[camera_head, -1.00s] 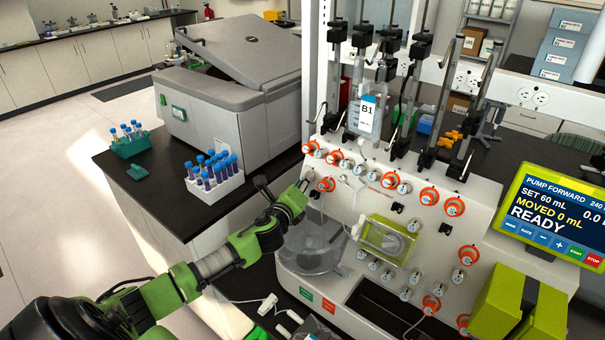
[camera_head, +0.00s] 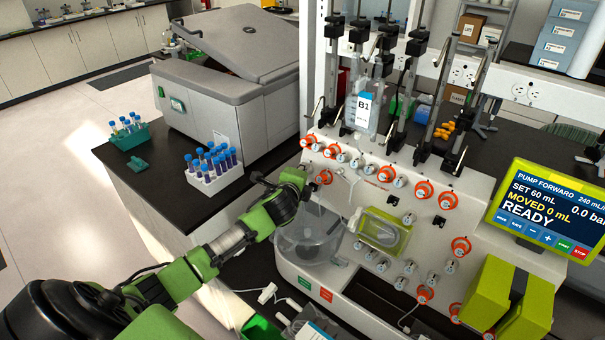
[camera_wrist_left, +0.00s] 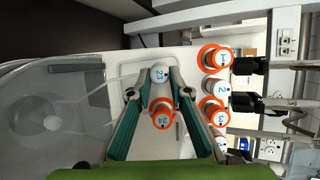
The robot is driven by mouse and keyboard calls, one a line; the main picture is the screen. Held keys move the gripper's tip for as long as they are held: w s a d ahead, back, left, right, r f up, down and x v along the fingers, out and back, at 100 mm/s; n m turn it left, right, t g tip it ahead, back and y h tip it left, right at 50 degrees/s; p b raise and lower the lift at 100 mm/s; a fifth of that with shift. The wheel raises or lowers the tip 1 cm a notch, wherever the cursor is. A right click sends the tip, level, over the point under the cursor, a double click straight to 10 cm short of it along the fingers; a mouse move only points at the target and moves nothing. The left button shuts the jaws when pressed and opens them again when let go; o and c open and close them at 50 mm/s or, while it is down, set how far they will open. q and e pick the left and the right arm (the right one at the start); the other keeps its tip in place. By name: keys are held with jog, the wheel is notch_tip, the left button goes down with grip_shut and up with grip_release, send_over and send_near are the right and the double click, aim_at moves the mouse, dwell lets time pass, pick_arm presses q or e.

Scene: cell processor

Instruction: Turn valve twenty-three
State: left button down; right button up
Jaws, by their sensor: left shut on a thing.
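Valve twenty-three is a white round knob marked 23 (camera_wrist_left: 158,73) on the white front panel, in the left wrist view. My left gripper (camera_wrist_left: 160,77) has its two green-sided fingers on either side of this knob and is shut on it. An orange-ringed knob marked 24 (camera_wrist_left: 162,117) shows between the fingers, closer to the palm. In the head view my left gripper (camera_head: 307,185) reaches the upper left of the panel, and it hides most or all of valve twenty-three. My right gripper is in neither view.
Several orange and white knobs (camera_head: 424,190) cover the panel to the right. A clear round vessel (camera_head: 305,238) sits just below my gripper. A tilted screen (camera_head: 545,214) reads READY. A white tube rack (camera_head: 214,174) stands on the black bench to the left.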

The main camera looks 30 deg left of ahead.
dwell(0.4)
pick_arm(q)
jog(key=c, duration=1.9)
grip_release()
jog(key=shift+a, duration=0.1)
jog(key=v, duration=1.2)
